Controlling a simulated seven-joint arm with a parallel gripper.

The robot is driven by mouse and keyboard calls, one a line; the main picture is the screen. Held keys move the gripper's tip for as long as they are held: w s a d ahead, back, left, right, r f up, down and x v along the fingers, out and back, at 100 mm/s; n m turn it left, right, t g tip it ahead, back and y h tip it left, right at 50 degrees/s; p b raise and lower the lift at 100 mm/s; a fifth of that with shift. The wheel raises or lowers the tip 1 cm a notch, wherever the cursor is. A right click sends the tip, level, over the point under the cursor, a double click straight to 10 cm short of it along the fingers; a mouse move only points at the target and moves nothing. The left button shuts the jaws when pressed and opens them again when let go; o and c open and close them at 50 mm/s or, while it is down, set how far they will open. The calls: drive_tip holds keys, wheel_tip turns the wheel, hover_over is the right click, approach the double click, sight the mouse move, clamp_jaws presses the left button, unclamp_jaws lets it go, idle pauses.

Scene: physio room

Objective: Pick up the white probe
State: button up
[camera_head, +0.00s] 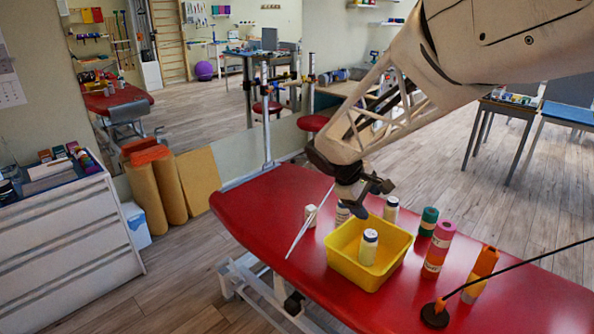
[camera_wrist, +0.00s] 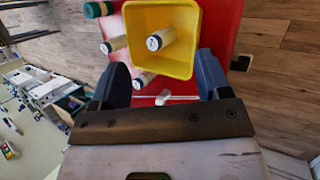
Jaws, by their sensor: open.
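The small white block (camera_head: 310,214), which looks like the white probe, is on the red treatment table (camera_head: 262,208), left of the yellow bin (camera_head: 343,271). A thin pale strip (camera_head: 302,234) runs beside it; I cannot tell whether they are joined. In the wrist view the white piece (camera_wrist: 163,97) lies low, between my fingers in the picture, beyond the palm edge. My gripper (camera_head: 364,200) is open and empty above the table, behind the bin; its dark fingers also frame the wrist view (camera_wrist: 162,80).
A white bottle (camera_head: 368,246) stands in the bin. Other bottles (camera_head: 390,208) (camera_head: 342,213) stand close behind it. A green-topped roll (camera_head: 428,220), a pink-orange roll (camera_head: 438,249), an orange roll (camera_head: 480,272) and a black lamp base (camera_head: 435,315) are to the right. The table's left end is clear.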

drive_tip(key=w+a+f+n+h, duration=0.2)
drive_tip(key=w+f+n, duration=0.15)
drive_tip(key=w, duration=0.45)
drive_tip(key=n+t+h, duration=0.3)
drive_tip(key=n+t, duration=0.3)
drive_tip(key=n, duration=0.6)
approach(307, 212)
drive_tip(key=shift+m, duration=0.25)
drive_tip(key=x, duration=0.4)
drive_tip(key=shift+w+d, duration=0.1)
drive_tip(key=shift+w, duration=0.05)
drive_tip(key=shift+x, duration=1.25)
drive_tip(key=shift+d, duration=0.1)
drive_tip(key=shift+x, duration=2.55)
